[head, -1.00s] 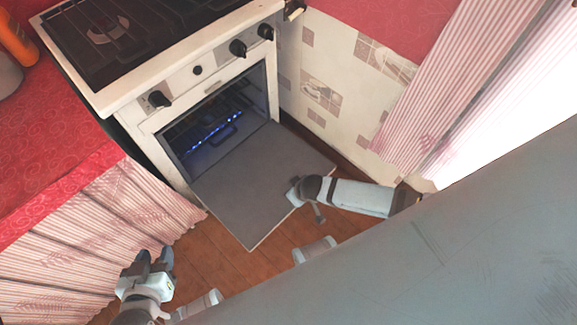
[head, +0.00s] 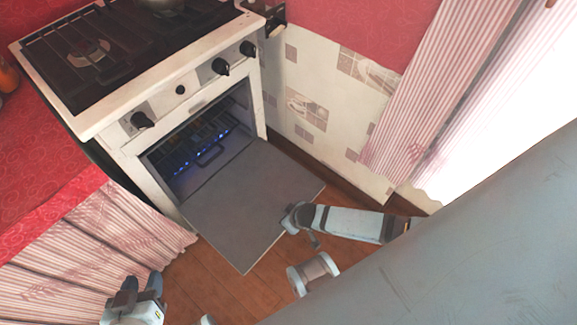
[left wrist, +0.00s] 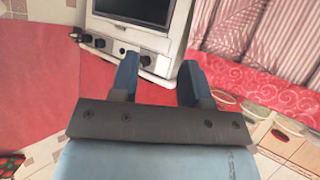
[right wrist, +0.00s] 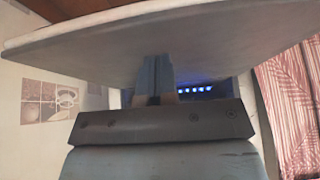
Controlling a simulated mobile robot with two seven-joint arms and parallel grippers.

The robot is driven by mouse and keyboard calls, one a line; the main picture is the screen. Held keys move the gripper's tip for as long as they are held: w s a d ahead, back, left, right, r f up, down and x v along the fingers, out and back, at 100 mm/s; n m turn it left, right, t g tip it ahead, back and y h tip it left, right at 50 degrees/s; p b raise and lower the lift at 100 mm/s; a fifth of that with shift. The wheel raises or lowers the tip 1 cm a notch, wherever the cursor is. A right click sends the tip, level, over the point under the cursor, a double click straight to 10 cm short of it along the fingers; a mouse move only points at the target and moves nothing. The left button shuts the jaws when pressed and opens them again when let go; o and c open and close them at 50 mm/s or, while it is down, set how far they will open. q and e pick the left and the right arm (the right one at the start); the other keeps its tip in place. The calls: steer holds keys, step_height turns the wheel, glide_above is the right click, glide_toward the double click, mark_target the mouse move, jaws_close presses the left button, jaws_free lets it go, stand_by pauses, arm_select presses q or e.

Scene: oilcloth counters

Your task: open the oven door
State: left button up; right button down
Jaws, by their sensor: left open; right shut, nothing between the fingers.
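The white oven (head: 165,115) stands at upper left in the head view. Its grey door (head: 250,200) is folded down, about flat, and the lit cavity (head: 200,150) with blue flames shows behind it. My right gripper (right wrist: 158,75) is shut and empty; in the right wrist view the door (right wrist: 200,40) spreads just above its fingertips. Whether they touch it, I cannot tell. In the head view my right arm reaches the door's right front corner. My left gripper (head: 140,285) is open and empty, low at left, away from the door; its fingers (left wrist: 158,80) are spread in the left wrist view.
A red counter (head: 40,160) with a striped curtain (head: 100,235) stands left of the oven. A tiled wall (head: 320,110) and another striped curtain (head: 430,90) are at right. Wooden floor (head: 215,280) shows in front of the door.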

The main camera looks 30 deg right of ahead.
steer(key=shift+r+p, duration=0.35)
steer(key=shift+r, duration=0.15)
arm_select(q)
steer(key=p, duration=0.3)
steer(key=s+a+r+g+p, duration=0.1)
steer(key=p, duration=0.2)
steer(key=shift+a+r, duration=0.15)
steer(key=shift+a, duration=0.15)
arm_select(e)
steer(key=v, duration=1.2)
steer(key=shift+s, duration=0.4)
steer(key=shift+d, duration=0.1)
